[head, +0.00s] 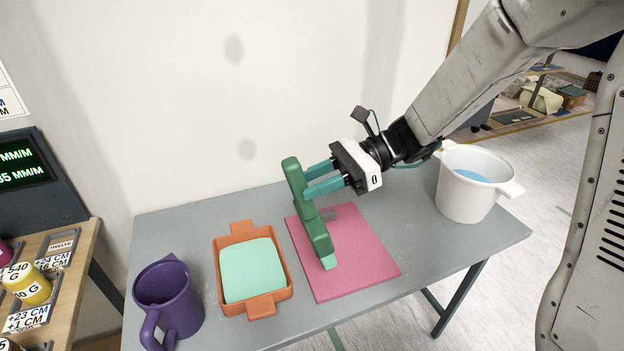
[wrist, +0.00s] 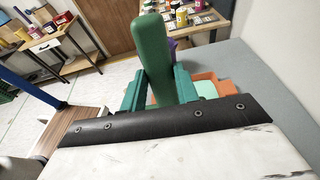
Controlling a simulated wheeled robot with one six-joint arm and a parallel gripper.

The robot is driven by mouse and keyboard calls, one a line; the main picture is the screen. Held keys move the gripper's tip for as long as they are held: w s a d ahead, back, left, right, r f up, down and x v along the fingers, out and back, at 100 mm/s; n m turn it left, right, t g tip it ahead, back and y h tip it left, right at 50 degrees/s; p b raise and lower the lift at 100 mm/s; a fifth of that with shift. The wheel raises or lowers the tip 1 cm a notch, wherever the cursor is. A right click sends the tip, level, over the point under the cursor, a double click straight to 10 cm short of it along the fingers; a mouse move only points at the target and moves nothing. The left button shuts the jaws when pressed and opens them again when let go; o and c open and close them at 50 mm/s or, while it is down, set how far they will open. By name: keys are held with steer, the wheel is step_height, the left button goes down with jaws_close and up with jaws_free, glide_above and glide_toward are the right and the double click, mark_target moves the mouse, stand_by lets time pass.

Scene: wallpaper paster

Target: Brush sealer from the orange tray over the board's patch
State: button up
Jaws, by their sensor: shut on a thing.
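My gripper (head: 312,181) is shut on a green brush (head: 314,226); the brush handle also stands between my fingers in the wrist view (wrist: 160,50). The brush is tilted over the pink board (head: 362,252), its light green tip (head: 329,263) low above or on the board; I cannot tell if it touches. A small greyish patch (head: 328,215) shows on the board just right of the brush, partly hidden by it. The orange tray (head: 262,306) lies left of the board, with mint-green sealer (head: 252,270) in it. A bit of the tray shows in the wrist view (wrist: 222,89).
A purple jug (head: 172,299) stands at the table's left front, beside the tray. A white pot (head: 465,196) with blue contents stands at the right. The grey table (head: 420,262) is bare between board and pot. A wall rises behind. A shelf with labelled weights (head: 36,283) stands at far left.

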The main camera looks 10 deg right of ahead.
mark_target(314, 218)
steer(key=shift+f, duration=3.2)
steer(key=shift+f, duration=1.25)
stand_by(0.4)
steer(key=shift+w+d, duration=0.2)
steer(key=shift+d, duration=0.65)
steer(key=shift+w+d, duration=0.15)
steer(key=shift+d, duration=0.7)
steer(key=shift+r, duration=0.1)
steer(key=w+d, duration=0.1)
steer(key=d, duration=0.6)
steer(key=shift+w, duration=0.35)
steer(key=shift+d, duration=0.15)
steer(key=shift+w+d, duration=0.2)
steer(key=shift+d, duration=0.65)
steer(key=shift+w+d, duration=0.2)
steer(key=shift+d, duration=0.6)
